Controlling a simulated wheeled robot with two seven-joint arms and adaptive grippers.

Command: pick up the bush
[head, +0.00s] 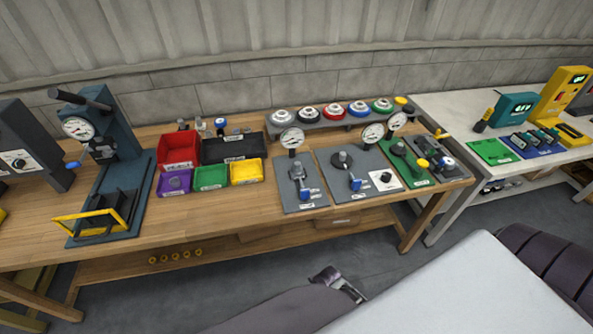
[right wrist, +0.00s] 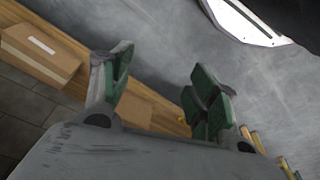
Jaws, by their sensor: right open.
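I cannot tell for sure which thing is the bush. The purple bin (head: 173,190) on the wooden bench holds something small and greyish, too small to make out. My right gripper (right wrist: 163,76) shows in the right wrist view with its green-padded fingers spread apart and nothing between them. It is over the floor beside the bench's wooden edge, apart from the bins. A dark metallic part (head: 338,283) shows at the bottom middle of the head view; I cannot tell which part of me it is. My left gripper is not clearly seen.
The wooden bench (head: 260,215) carries red (head: 178,152), green (head: 210,178) and yellow (head: 246,172) bins. A blue press (head: 110,140) stands left. Gauge fixtures (head: 300,185) stand right of the bins, before a rack (head: 315,125) of several coloured round parts. A white table (head: 450,110) stands right.

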